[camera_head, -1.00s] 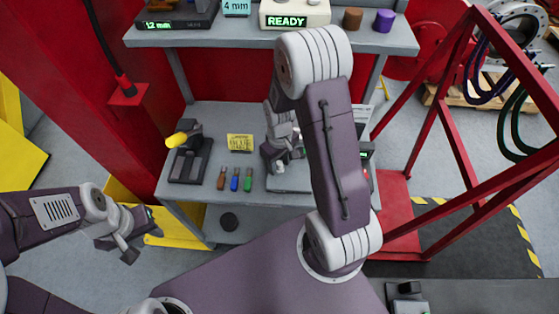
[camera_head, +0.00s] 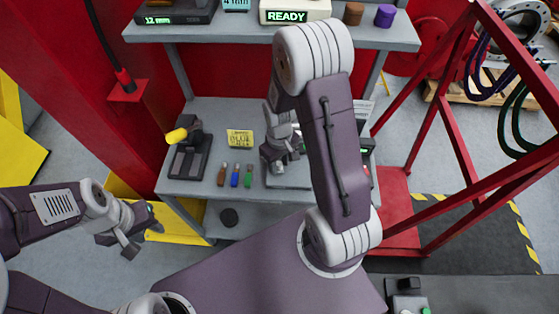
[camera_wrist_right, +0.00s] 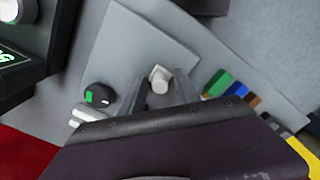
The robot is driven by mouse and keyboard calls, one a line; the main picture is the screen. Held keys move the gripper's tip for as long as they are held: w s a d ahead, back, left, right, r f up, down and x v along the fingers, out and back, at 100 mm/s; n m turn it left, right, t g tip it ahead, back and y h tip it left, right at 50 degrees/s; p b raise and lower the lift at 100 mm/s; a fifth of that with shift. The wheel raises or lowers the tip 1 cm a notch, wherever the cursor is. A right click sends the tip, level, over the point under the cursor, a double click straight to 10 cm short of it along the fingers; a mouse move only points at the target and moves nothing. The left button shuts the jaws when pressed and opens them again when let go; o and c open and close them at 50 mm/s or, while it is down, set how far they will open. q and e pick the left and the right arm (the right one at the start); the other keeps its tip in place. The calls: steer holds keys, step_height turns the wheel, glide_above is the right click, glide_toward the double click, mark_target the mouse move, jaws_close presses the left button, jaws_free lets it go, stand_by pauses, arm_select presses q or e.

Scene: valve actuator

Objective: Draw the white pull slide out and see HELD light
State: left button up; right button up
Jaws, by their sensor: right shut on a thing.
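In the right wrist view, the white pull slide (camera_wrist_right: 159,79) shows as a short, pale cylinder standing up from a grey panel (camera_wrist_right: 135,45). My right gripper (camera_wrist_right: 162,96) is shut on it, with a finger on each side. In the head view my right gripper (camera_head: 277,162) is low over the bench, partly behind my own arm, and the slide cannot be made out. A dark unit with a green-lit display (camera_wrist_right: 14,57) stands at the left of the wrist view; its text is cut off. I cannot make out a HELD light. My left gripper (camera_head: 138,232) is open and empty, left of the bench.
A black knob with a green mark (camera_wrist_right: 98,96) is near the slide. Brown, blue and green pieces (camera_head: 235,177), a yellow note (camera_head: 240,140) and a yellow-handled device (camera_head: 188,150) are on the bench. An upper shelf (camera_head: 240,27) holds a READY box (camera_head: 290,12). A red frame (camera_head: 450,150) stands right.

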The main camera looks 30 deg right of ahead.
steer(key=shift+s+a, duration=0.4)
steer(key=shift+s, duration=0.25)
steer(key=shift+w+d+p, duration=0.25)
steer(key=shift+w+d, duration=0.2)
steer(key=shift+w, duration=0.25)
steer(key=shift+w+d+p, duration=0.2)
steer(key=shift+w+d, duration=0.2)
steer(key=shift+w, duration=0.25)
steer(key=o, duration=1.3)
steer(key=shift+c, duration=0.2)
steer(key=shift+r, duration=0.15)
step_height(320, 180, up, 9)
